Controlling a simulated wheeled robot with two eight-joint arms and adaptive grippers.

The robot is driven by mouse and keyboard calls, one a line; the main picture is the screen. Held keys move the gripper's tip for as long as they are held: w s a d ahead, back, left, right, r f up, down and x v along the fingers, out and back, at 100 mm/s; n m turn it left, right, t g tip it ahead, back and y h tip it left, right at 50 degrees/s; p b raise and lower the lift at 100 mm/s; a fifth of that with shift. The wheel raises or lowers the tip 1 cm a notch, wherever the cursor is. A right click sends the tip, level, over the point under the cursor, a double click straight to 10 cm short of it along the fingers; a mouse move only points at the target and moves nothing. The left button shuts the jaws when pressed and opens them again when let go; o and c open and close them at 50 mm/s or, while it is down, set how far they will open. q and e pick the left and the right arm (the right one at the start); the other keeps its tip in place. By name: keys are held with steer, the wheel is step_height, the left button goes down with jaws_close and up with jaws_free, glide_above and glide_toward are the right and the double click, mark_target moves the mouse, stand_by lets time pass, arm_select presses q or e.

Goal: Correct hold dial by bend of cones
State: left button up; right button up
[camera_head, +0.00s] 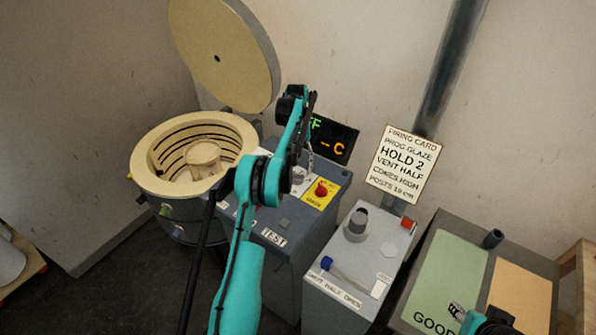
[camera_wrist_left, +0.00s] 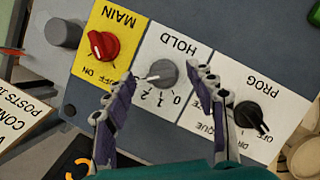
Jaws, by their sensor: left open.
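The hold dial (camera_wrist_left: 165,72) is a grey knob on a white HOLD plate in the left wrist view, which sees the panel upside down. Its white pointer points left in that picture, near the 2 mark. My left gripper (camera_wrist_left: 164,80) is open, its fingertips on either side of the dial; contact is unclear. In the head view the left arm reaches over the control box (camera_head: 275,222). The kiln (camera_head: 140,165) stands open with a pale cylinder (camera_head: 203,157) inside; I cannot make out bent cones. My right gripper (camera_head: 458,312) is partly visible at the lower right.
The red MAIN switch (camera_wrist_left: 104,45) and black PROG dial (camera_wrist_left: 246,114) flank the hold dial closely. A firing card (camera_head: 403,165) reads HOLD 2, vent half, cones high. A vent box (camera_head: 345,285) and a green-and-orange sorting board (camera_head: 450,262) stand to the right.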

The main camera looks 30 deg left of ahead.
arm_select(q)
step_height(320, 180, up, 8)
steer(key=shift+f, duration=0.2)
stand_by(0.4)
